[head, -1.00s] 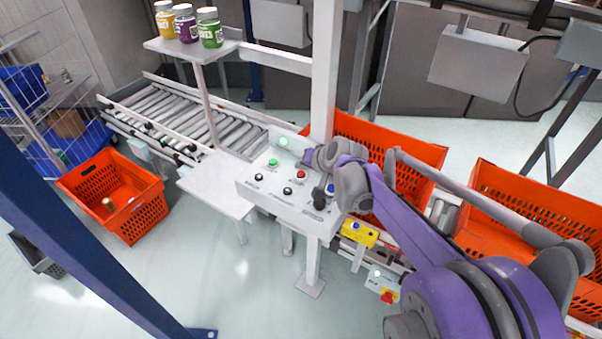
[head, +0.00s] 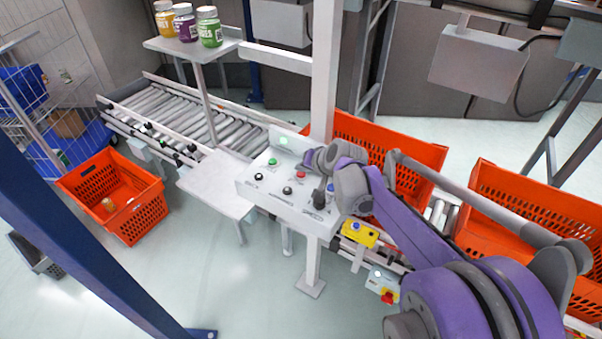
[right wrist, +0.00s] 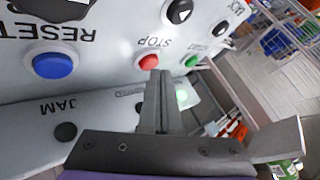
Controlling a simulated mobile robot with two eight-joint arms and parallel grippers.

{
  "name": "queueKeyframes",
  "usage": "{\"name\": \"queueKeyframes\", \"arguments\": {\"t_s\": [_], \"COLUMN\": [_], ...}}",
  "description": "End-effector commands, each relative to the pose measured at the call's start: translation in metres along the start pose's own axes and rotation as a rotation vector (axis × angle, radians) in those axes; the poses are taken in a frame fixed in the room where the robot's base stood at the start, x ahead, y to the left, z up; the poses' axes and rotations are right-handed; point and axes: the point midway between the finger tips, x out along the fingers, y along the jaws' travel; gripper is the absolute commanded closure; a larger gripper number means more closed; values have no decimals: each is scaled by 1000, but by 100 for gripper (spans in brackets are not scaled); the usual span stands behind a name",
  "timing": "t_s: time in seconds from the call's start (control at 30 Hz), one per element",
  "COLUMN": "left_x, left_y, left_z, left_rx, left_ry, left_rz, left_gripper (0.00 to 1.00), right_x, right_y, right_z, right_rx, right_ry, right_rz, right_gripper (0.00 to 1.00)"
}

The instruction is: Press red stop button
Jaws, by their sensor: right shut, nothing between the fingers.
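The control panel (head: 272,199) stands in the middle of the head view, with a red stop button (head: 300,175) near its centre. In the right wrist view the red button (right wrist: 149,62) shows under the label STOP, between the blue reset button (right wrist: 53,63) and the green button (right wrist: 190,62). My right gripper (right wrist: 160,75) is shut and empty, its fingertips at or just beside the lower edge of the red button; I cannot tell whether they touch it. In the head view the right gripper (head: 320,187) is over the panel, partly hidden by its arm. My left gripper is out of view.
A black knob (head: 287,190) and another black knob sit on the panel near the red button. A white post (head: 325,70) rises behind the panel. Orange totes (head: 115,205) stand at left and right (head: 525,200).

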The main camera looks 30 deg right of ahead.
Motion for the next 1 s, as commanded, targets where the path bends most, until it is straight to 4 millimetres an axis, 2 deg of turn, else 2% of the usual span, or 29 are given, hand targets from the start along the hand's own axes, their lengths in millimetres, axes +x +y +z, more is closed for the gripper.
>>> {"name": "queueKeyframes", "arguments": {"t_s": [1.0], "left_x": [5], "left_y": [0], "left_z": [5], "left_rx": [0], "left_ry": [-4], "left_rz": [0], "left_gripper": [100], "right_x": [6], "right_y": [4], "right_z": [5], "right_rx": [0], "right_ry": [0], "right_rz": [0], "right_gripper": [100]}}
